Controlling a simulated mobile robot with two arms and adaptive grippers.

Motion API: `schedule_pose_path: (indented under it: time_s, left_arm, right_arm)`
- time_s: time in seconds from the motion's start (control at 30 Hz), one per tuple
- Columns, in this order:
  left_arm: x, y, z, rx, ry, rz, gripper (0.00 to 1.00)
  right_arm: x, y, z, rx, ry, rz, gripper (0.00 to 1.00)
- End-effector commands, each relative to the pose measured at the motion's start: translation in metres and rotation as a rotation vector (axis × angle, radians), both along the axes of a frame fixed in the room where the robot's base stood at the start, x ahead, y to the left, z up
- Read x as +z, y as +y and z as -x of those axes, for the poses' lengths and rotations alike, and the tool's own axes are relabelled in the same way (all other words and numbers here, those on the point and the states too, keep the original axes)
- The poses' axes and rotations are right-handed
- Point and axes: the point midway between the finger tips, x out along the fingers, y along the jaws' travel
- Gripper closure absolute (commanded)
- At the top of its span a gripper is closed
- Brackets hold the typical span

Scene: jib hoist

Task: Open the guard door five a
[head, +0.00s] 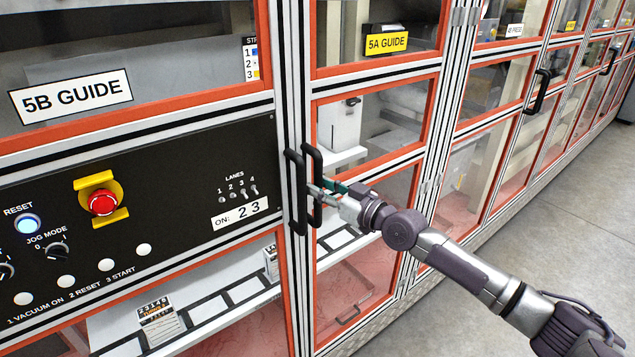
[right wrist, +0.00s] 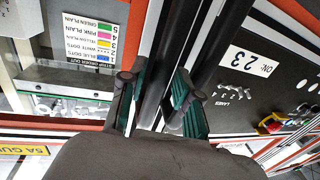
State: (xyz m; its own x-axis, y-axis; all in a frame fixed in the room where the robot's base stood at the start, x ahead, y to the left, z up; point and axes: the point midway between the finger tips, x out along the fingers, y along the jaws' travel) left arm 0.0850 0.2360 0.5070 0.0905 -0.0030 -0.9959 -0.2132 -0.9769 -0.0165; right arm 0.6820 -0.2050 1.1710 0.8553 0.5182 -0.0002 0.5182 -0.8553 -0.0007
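The guard door 5A, with red-orange edging and clear panes, is closed in the head view; its yellow label reads "5A GUIDE" (head: 387,43). Its upright black bar handle (head: 314,180) is at the door's left edge, beside a similar handle (head: 293,190) on the 5B side. My right gripper (head: 325,190) is at the 5A handle. In the right wrist view its green-padded fingers (right wrist: 160,105) stand apart on either side of the 5A handle (right wrist: 163,70), with a small gap at the right finger. My left gripper is out of view.
Left of the handles is a black control panel (head: 130,200) with a red emergency button (head: 103,202), a lit reset button and knobs. More guard doors with handles (head: 537,92) run off to the right. The grey floor (head: 540,220) in front is clear.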

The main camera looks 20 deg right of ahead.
Motion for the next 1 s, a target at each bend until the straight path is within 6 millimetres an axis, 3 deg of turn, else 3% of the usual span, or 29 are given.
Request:
schedule_pose_path:
  time_s: [0.13,0.43,0.47,0.63,1.0]
  left_arm:
    - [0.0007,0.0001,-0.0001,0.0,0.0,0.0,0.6]
    - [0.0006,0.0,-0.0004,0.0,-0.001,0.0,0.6]
    - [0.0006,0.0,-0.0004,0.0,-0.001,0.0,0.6]
    - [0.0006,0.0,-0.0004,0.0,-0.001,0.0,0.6]
    - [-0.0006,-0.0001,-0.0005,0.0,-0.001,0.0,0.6]
  right_arm:
    - [0.0001,0.0058,-0.0097,0.0,-0.001,0.001,0.68]
    - [-0.0003,0.0074,-0.0115,0.0,-0.001,0.001,0.68]
    - [-0.0003,0.0073,-0.0115,0.0,-0.001,0.001,0.7]
    - [-0.0003,0.0071,-0.0114,0.0,-0.001,0.001,0.98]
    - [-0.0009,0.0067,-0.0112,0.0,-0.001,0.001,1.0]
